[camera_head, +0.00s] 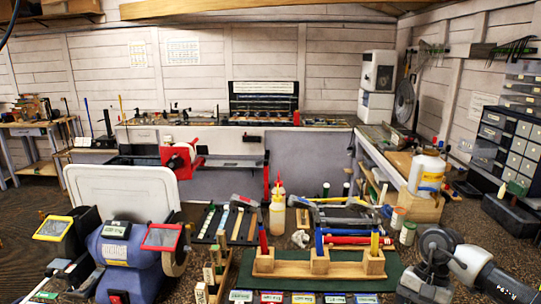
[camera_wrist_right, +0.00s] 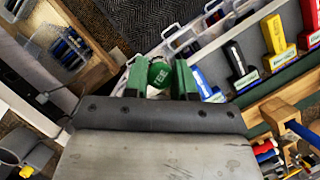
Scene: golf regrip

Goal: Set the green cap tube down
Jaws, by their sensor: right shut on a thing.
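The green cap (camera_wrist_right: 159,74) of the tube, marked "TEE", faces the camera in the right wrist view. My right gripper (camera_wrist_right: 160,80) is shut on the tube, with a green finger on each side of the cap. The tube's body below the cap is mostly hidden, so I cannot tell whether its bottom touches anything. In the head view my right arm comes in at the lower right, and I cannot make out the tube there. My left gripper is not in view.
Coloured pieces with labels stand near the gripper, among them a black one (camera_wrist_right: 236,62), a yellow one (camera_wrist_right: 275,38) and a blue one (camera_wrist_right: 207,88). A wooden rack (camera_head: 319,264) stands on a green mat (camera_head: 395,270). A blue bench grinder (camera_head: 128,255) is at left.

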